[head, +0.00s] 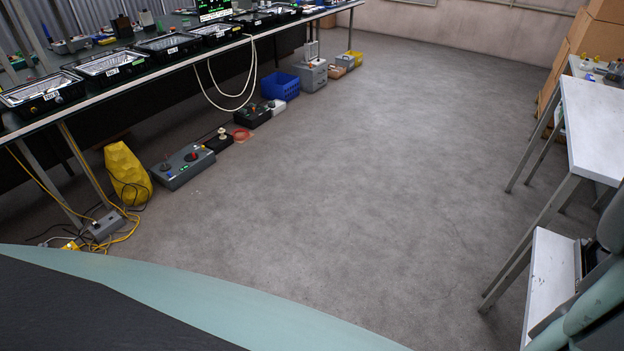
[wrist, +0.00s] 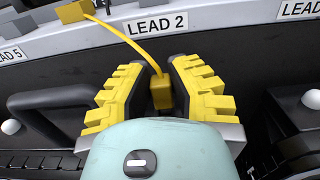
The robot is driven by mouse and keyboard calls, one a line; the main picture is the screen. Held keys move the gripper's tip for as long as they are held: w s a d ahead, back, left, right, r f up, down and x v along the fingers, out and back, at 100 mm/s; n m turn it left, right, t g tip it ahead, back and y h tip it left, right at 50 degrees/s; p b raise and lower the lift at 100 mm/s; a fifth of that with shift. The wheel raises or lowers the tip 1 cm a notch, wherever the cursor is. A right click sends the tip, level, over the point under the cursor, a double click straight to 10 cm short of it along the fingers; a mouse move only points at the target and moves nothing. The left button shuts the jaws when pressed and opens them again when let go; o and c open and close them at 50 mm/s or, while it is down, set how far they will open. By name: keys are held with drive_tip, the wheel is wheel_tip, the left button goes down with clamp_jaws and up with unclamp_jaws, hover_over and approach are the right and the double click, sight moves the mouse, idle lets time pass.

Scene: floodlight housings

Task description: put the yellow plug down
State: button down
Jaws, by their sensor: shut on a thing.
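In the wrist view, my gripper (wrist: 162,78) is shut on a small yellow plug (wrist: 161,96), which sits between its yellow ridged finger pads. A yellow cable (wrist: 130,40) rises from the plug and curves up left to a yellow block (wrist: 75,11) at the top edge. Behind the fingertips is a pale panel strip with a "LEAD 2" label (wrist: 153,24). A "LEAD 5" label (wrist: 11,55) is at the left. I cannot tell whether the plug touches anything below it. My gripper is not seen in the head view.
In the wrist view, dark housings with a black handle (wrist: 60,97) lie close around the fingers. In the head view, a long bench (head: 150,85) carries a row of floodlight housings (head: 110,66).

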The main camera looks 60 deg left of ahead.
drive_tip(key=shift+a, duration=0.1)
drive_tip(key=c, duration=1)
unclamp_jaws()
drive_tip(key=shift+w, duration=0.1)
drive_tip(key=shift+r, duration=0.1)
drive_tip(key=v, duration=1.2)
drive_tip(key=shift+w+b, duration=0.1)
drive_tip(key=shift+b, duration=0.3)
